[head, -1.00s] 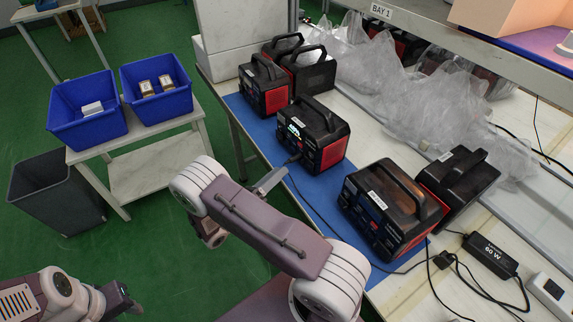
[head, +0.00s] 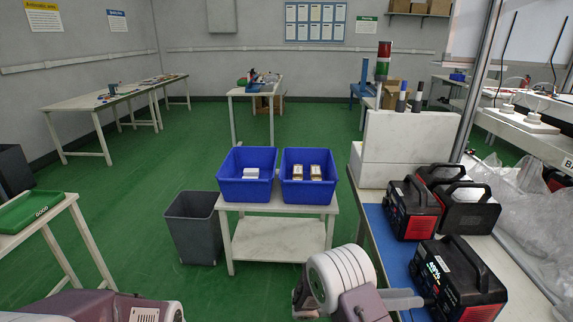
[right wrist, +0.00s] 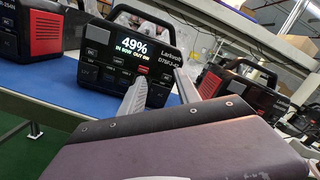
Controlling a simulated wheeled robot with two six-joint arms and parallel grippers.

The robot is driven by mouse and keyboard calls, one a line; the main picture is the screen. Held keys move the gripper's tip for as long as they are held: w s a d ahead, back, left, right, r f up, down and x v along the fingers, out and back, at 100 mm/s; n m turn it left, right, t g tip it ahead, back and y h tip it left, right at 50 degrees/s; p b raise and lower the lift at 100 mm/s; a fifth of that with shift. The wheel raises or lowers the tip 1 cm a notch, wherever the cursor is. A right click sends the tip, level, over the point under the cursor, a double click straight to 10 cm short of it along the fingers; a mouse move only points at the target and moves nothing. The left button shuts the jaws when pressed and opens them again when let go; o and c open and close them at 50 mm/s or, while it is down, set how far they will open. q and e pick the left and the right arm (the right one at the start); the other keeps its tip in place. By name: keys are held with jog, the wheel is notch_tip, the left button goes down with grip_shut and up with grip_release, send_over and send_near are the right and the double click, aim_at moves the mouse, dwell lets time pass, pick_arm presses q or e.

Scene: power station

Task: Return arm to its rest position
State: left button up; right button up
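My right arm (head: 345,285) comes in at the bottom of the head view, beside the workbench. Its right gripper shows in the right wrist view (right wrist: 161,76) with two grey fingers apart and nothing seen between them. One grey finger also shows in the head view, close to the front power station (head: 458,280). That black and red power station (right wrist: 130,50) stands upright beyond the fingers, its lit screen reading 49%. I cannot tell whether the fingers touch it. Part of my left arm (head: 95,306) shows at the bottom left; its gripper is out of view.
More power stations (head: 412,208) stand on the blue mat (head: 380,222) behind. Two blue bins (head: 246,187) sit on a small white table (head: 280,237), with a grey waste bin (head: 192,228) beside it. Clear plastic bags (head: 525,225) lie at right. Green floor is open at left.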

jog(key=s+m+g+y, duration=0.1)
jog(key=s+m+y, duration=0.2)
jog(key=s, duration=0.1)
jog(key=s+d+m+g+y, duration=0.1)
jog(key=s+m+y, duration=0.2)
jog(key=s, duration=0.1)
jog(key=s+m+g+y, duration=0.2)
jog(key=s+m+y, duration=0.1)
jog(key=s, duration=0.2)
jog(key=shift+d+r, duration=0.1)
jog(key=shift+d, duration=0.25)
jog(key=a+f+m+t+y, duration=0.3)
jog(key=a+f+m+y, duration=0.15)
jog(key=a+m, duration=0.25)
jog(key=a+f+m+t+y, duration=0.2)
jog(key=a+f+m+y, duration=0.3)
jog(key=a, duration=0.3)
notch_tip(320, 180, up, 16)
jog(key=w+m+t+p, duration=0.1)
jog(key=w+m+p, duration=0.1)
jog(key=p, duration=1.2)
jog(key=shift+w+m+t+y+p, duration=0.3)
jog(key=shift+m+t+y+p, duration=0.1)
jog(key=shift+m, duration=0.1)
jog(key=shift+a+r, duration=0.1)
